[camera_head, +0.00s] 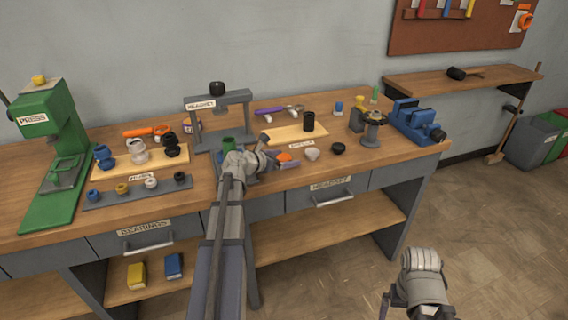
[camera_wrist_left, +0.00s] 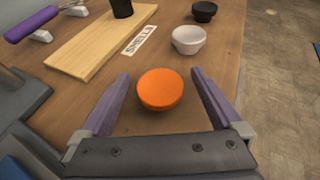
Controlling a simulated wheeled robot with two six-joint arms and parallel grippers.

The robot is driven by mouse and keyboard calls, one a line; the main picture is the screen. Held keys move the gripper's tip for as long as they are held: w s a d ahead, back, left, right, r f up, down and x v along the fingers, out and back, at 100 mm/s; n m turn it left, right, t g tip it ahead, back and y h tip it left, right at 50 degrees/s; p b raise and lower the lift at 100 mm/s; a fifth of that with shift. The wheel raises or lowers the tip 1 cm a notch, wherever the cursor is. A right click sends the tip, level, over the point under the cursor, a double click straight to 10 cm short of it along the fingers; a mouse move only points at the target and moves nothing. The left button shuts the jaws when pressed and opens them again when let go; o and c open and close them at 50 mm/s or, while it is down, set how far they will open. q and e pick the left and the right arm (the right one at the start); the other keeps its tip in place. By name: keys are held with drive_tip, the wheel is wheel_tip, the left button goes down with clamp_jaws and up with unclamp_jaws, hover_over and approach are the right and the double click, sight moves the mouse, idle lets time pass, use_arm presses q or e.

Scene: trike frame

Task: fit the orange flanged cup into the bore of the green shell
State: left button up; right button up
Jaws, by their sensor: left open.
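The orange flanged cup (camera_head: 284,157) lies on the bench; the left wrist view shows its round orange top (camera_wrist_left: 160,89). My left gripper (camera_head: 289,159) is open, and in the left wrist view its purple fingers (camera_wrist_left: 160,73) stand on either side of the cup with a gap at each side. The green shell (camera_head: 228,144) shows behind my left wrist, partly hidden by it; its bore cannot be seen clearly. My right gripper (camera_head: 386,303) is low at the bottom right, away from the bench, and its fingers hardly show.
A white cup (camera_head: 312,154) and a black cup (camera_head: 338,148) sit right of the orange one. A wooden board (camera_head: 285,133) with a black cylinder (camera_head: 308,121) lies behind. The grey headset stand (camera_head: 247,112) rises behind the green shell. A blue vise (camera_head: 415,122) stands at the right.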

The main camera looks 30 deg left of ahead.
sight(284, 157)
use_arm(q)
drive_tip(key=shift+c, duration=0.2)
drive_tip(key=c, duration=1.5)
drive_tip(key=shift+r, duration=0.1)
wheel_tip(284, 157, up, 10)
drive_tip(key=p, duration=1)
drive_tip(key=shift+s, duration=0.1)
